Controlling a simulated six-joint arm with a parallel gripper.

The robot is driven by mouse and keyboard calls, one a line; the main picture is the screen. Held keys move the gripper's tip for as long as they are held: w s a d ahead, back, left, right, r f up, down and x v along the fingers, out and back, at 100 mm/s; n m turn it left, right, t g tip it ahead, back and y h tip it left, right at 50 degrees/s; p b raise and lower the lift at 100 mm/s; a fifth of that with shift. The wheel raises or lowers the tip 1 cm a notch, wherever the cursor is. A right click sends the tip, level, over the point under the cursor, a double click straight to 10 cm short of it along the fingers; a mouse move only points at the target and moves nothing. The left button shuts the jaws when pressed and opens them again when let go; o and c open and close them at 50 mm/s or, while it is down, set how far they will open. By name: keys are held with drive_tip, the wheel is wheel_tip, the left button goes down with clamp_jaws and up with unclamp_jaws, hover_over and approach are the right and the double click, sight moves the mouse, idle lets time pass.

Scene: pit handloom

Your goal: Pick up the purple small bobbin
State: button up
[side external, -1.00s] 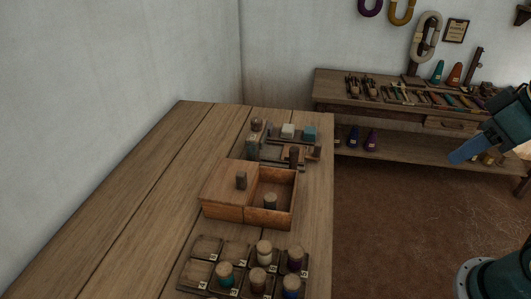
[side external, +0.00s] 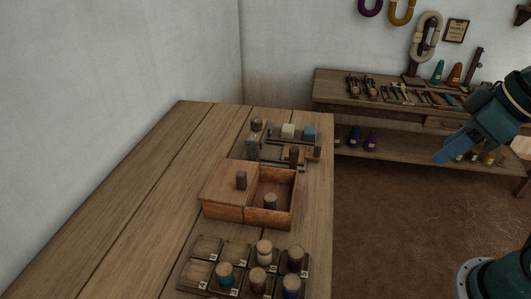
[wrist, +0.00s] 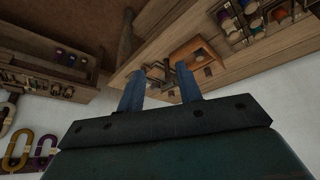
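The purple small bobbin (side external: 295,263) stands upright with a wooden top in the right back part of the dark compartment tray (side external: 203,272) at the front of the table. My gripper (side external: 440,156) is in the air beyond the table's right edge, well away from the bobbin. In the wrist view my gripper (wrist: 158,69) shows two blue fingers spread apart with nothing between them. Several bobbins show small at the top right of the wrist view, but I cannot tell surely which is the purple one.
The table's left side is clear. A tool bench (side external: 330,95) stands at the back.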

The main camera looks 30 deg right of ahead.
drive_tip(key=w+a+f+n+g+y, duration=0.2)
drive_tip(key=w+a+f+n, duration=0.3)
drive_tip(key=w+a+n, duration=0.3)
drive_tip(key=n+g+y, duration=0.2)
drive_tip(key=n+g, duration=0.1)
drive_tip(key=n, duration=0.5)
approach(299, 250)
drive_tip(key=shift+w+d+r, duration=0.1)
drive_tip(key=shift+r, duration=0.45)
drive_tip(key=shift+w+d+r, duration=0.15)
drive_tip(key=shift+r, duration=0.4)
drive_tip(key=shift+x, duration=4.3)
drive_tip(key=shift+s+d+f, duration=0.1)
drive_tip(key=shift+s, duration=0.05)
drive_tip(key=shift+x, duration=2.55)
drive_tip(key=shift+s, duration=0.1)
drive_tip(key=shift+c, duration=0.4)
drive_tip(key=c, duration=0.5)
